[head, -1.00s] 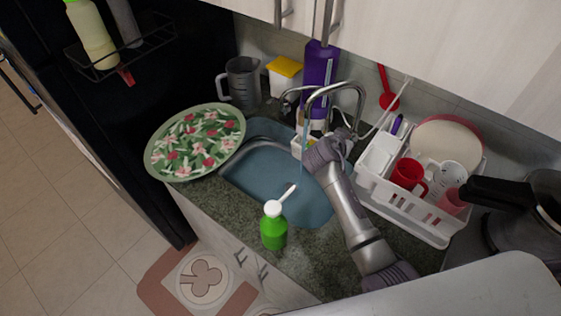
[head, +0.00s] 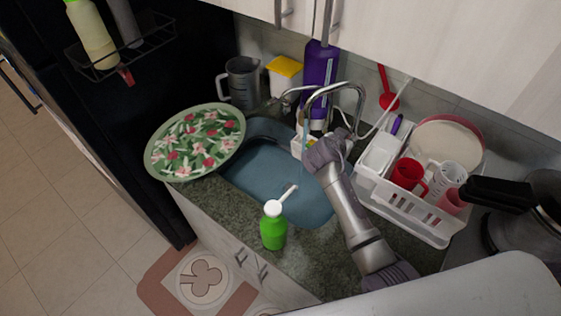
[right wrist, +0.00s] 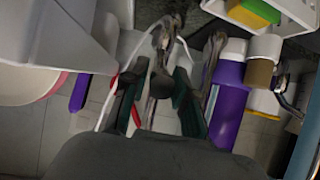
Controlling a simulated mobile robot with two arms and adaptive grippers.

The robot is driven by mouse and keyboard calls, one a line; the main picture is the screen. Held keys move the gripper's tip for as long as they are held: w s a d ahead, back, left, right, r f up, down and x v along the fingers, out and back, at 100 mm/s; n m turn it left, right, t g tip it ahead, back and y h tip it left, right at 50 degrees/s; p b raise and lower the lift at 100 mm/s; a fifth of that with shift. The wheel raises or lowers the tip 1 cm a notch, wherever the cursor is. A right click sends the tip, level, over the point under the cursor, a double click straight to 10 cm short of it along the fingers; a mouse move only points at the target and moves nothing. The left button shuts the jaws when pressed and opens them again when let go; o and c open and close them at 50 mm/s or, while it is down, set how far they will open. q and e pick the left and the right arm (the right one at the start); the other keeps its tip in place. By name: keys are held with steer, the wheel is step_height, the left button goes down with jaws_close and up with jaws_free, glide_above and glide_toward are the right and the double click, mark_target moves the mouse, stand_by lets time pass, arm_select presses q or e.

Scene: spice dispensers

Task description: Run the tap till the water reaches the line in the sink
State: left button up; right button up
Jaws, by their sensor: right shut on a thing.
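The sink (head: 246,135) is set in the dark counter, with blue-tinted water (head: 265,172) in it. I cannot make out a line on its wall. The curved metal tap (head: 335,86) arches over it, and a thin stream of water (head: 304,135) falls from the spout. My right gripper (head: 345,136) is at the tap's right-hand side, behind the sink. In the right wrist view its fingers (right wrist: 158,92) are shut on the metal tap handle (right wrist: 160,78). My left gripper is not in view.
A green soap bottle (head: 273,230) stands at the sink's front edge. A floral plate (head: 196,142) lies left of the sink. A white dish rack (head: 405,208) with cups stands close right of my right arm. A purple bottle (head: 318,75) stands behind the tap.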

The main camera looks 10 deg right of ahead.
stand_by(0.5)
steer(key=shift+s+a+f+b, duration=0.25)
steer(key=shift+f+b, duration=0.1)
steer(key=shift+f, duration=0.15)
steer(key=shift+s+a+f+b, duration=0.15)
steer(key=shift+a+f+b, duration=0.05)
steer(key=shift+f+b, duration=0.2)
steer(key=shift+f, duration=0.1)
steer(key=shift+s+a+f+b, duration=0.1)
steer(key=shift+s+f+b, duration=0.05)
steer(key=shift+f+b, duration=0.4)
steer(key=o, duration=1)
steer(key=shift+r, duration=0.15)
